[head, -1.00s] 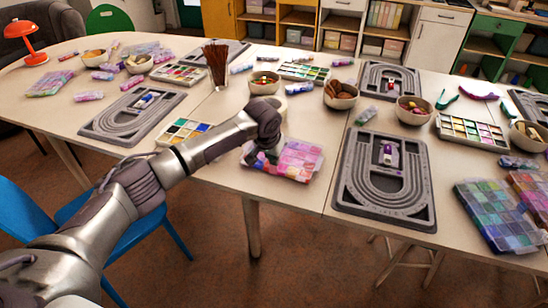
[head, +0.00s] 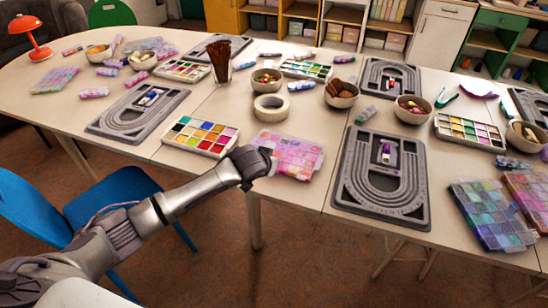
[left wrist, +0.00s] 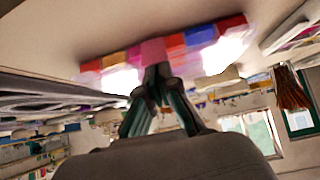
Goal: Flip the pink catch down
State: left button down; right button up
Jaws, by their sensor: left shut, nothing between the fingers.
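A clear bead box (head: 290,156) with pink and purple compartments lies near the front edge of the table in the head view. My left gripper (head: 266,166) is at the box's front left corner, its fingers mostly hidden there. In the left wrist view the fingers (left wrist: 158,74) are shut and empty, pointing at a pink patch (left wrist: 152,50) midway along the box's coloured side. The patch looks like the pink catch. I cannot tell whether the fingertips touch it or whether it is up or down. My right gripper is not in view.
A grey bead board (head: 382,205) lies to the right, with bare table between. A blue chair (head: 120,195) stands below left.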

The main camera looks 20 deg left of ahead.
pick_arm(q)
jog(key=shift+s+f+t+b, duration=0.6)
jog(key=shift+f+t+b, duration=0.1)
jog(key=shift+t+b, duration=0.2)
jog(key=shift+s+r+t, duration=0.1)
jog(key=shift+r+t, duration=0.05)
jog(key=shift+t, duration=0.25)
jog(key=shift+r, duration=0.3)
jog(key=shift+w, duration=0.25)
jog(key=shift+w+f, duration=0.2)
jog(key=shift+w, duration=0.5)
jog(key=shift+r, duration=0.1)
